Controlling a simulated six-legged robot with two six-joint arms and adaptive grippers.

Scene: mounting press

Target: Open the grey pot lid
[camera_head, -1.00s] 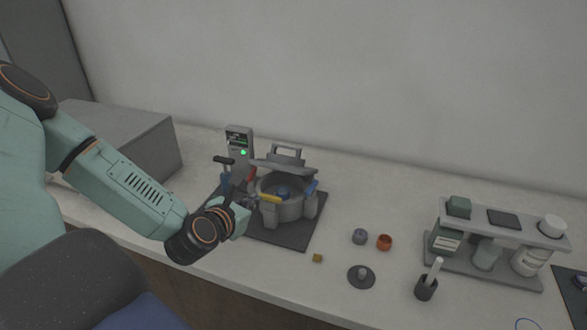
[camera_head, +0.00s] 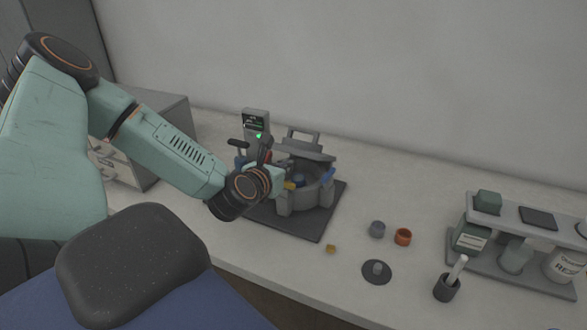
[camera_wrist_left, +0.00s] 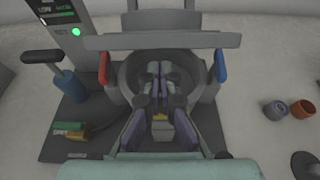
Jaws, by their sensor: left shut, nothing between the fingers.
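The grey pot (camera_head: 312,192) stands on a dark base plate. Its grey lid (camera_head: 306,151), with a bar handle (camera_head: 303,134), is tilted up at the back of the pot, so the pot's mouth is uncovered. In the left wrist view the lid (camera_wrist_left: 160,42) shows edge-on behind the open pot (camera_wrist_left: 126,75). My left gripper (camera_head: 265,150) is at the pot's left front in the head view. In the wrist view its shut, empty fingers (camera_wrist_left: 158,70) appear over the pot's mouth; contact with the lid cannot be made out. My right gripper is not in view.
A control box (camera_head: 256,121) with a green light and a black-handled lever (camera_head: 238,143) stand left of the pot. A grey cup (camera_head: 377,229), an orange cup (camera_head: 403,236) and a round dark disc (camera_head: 377,271) lie to the right. A bottle rack (camera_head: 520,262) stands further right.

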